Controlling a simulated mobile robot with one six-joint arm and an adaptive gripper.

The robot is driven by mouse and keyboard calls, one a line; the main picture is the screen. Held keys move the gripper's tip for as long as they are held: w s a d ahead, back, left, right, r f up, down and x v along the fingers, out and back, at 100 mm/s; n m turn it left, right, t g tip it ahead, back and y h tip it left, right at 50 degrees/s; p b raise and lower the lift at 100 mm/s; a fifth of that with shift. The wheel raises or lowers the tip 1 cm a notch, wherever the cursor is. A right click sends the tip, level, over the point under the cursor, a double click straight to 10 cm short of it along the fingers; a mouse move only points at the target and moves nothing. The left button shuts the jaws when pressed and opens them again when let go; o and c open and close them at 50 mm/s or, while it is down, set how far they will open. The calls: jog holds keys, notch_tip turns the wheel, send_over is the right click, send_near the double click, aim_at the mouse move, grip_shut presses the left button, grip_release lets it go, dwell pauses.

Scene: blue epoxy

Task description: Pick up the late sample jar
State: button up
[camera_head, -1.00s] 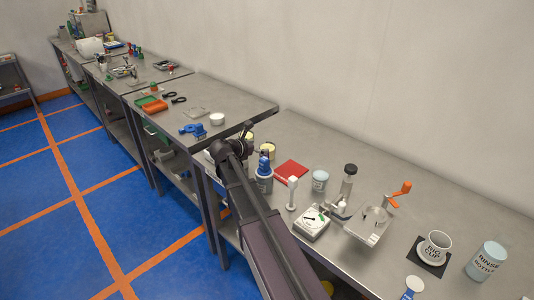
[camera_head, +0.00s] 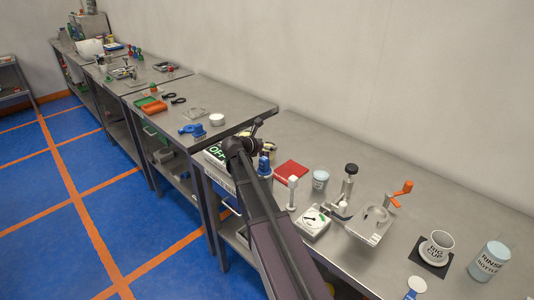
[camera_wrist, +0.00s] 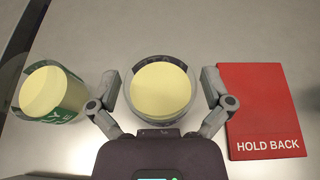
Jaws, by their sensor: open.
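A jar with a pale yellow top (camera_wrist: 160,90) stands between the parted fingers of my gripper (camera_wrist: 161,82) in the wrist view. Gaps show between the jar and both fingertips. A second jar with a pale yellow top (camera_wrist: 44,92) stands to the left, outside the left finger. It has a green label with only part of the lettering showing, including a Y. In the head view my arm and gripper largely hide the jars.
A red card marked HOLD BACK (camera_wrist: 262,110) lies right of the gripper; it shows in the head view (camera_head: 291,170). The bench edge runs along the left.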

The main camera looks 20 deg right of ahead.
jog(key=shift+c, duration=0.2)
jog(key=c, duration=0.9)
jog(key=shift+r, duration=0.15)
jog(key=shift+c, duration=0.2)
notch_tip(320, 180, up, 10)
jog(key=p, duration=1)
